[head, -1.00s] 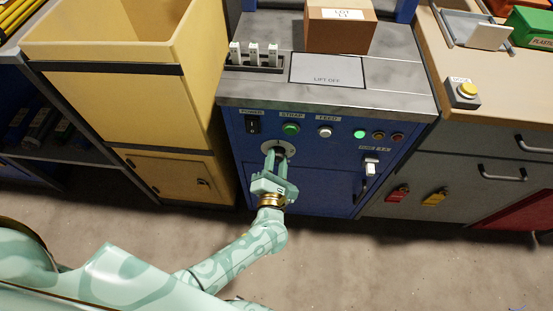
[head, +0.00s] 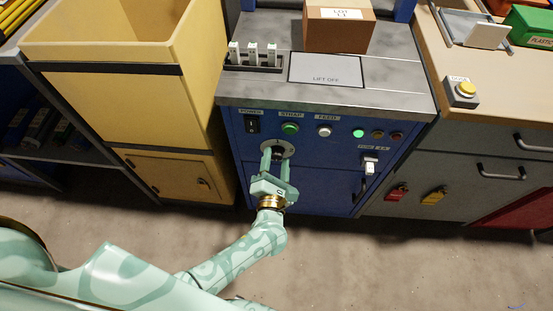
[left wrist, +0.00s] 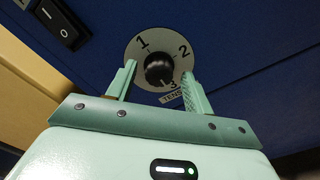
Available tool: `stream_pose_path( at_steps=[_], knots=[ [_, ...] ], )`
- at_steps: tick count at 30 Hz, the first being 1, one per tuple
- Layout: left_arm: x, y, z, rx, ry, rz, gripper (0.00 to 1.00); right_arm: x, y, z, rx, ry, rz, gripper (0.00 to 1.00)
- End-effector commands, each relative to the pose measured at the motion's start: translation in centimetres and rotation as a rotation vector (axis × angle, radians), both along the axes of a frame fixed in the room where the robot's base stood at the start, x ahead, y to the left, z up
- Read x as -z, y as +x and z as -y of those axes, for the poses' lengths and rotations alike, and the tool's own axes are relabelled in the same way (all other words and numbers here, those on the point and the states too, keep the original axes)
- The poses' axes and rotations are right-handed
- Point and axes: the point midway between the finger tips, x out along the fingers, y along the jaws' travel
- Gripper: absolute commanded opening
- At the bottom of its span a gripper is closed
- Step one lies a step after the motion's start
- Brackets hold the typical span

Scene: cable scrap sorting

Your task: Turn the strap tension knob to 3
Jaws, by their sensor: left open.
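The strap tension knob (left wrist: 158,68) is black and round, on a light grey dial plate (left wrist: 133,48) marked 1, 2 and 3. The 3 is at the lower right, partly hidden beside the knob. I cannot tell for sure which number the knob points to. In the head view the dial plate (head: 290,148) sits on the blue cabinet front, below the green STRAP button. My left gripper (head: 276,158) is open, its fingers to either side of the knob with visible gaps; its fingertips also show in the left wrist view (left wrist: 159,76). My right gripper is out of view.
The POWER switch (head: 252,125), green STRAP button (head: 290,128) and white FEED button (head: 324,131) are just above the dial. A white-handled switch (head: 370,166) is to the right. A yellow bin (head: 125,100) stands close on the left. A cardboard box (head: 340,33) is on top.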

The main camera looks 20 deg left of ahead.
Motion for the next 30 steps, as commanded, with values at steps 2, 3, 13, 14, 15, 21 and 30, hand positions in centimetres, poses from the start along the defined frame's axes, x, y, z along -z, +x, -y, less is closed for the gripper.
stream_pose_path(
  at_steps=[2, 3, 13, 14, 15, 21, 30],
  knots=[
    [-0.2, -1.2, 0.4, 0.001, 0.000, -0.001, 0.52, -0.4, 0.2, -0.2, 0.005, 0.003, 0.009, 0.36],
    [-0.2, -2.0, 0.6, 0.002, 0.000, -0.001, 0.52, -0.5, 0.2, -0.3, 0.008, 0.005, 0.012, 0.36],
    [-0.1, -6.5, 1.9, 0.001, 0.000, -0.001, 0.52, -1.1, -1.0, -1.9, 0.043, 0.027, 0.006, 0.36],
    [0.0, -6.6, 1.9, 0.001, 0.000, -0.001, 0.52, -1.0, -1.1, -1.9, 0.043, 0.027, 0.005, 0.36],
    [0.0, -6.7, 2.0, 0.001, 0.000, -0.001, 0.52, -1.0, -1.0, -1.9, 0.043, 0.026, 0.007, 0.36],
    [0.0, -6.7, 2.0, 0.001, 0.000, -0.001, 0.52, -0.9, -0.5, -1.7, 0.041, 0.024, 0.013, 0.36],
    [0.0, -6.7, 2.0, 0.001, 0.001, -0.001, 0.52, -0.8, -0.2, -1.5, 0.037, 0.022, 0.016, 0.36]
  ],
)
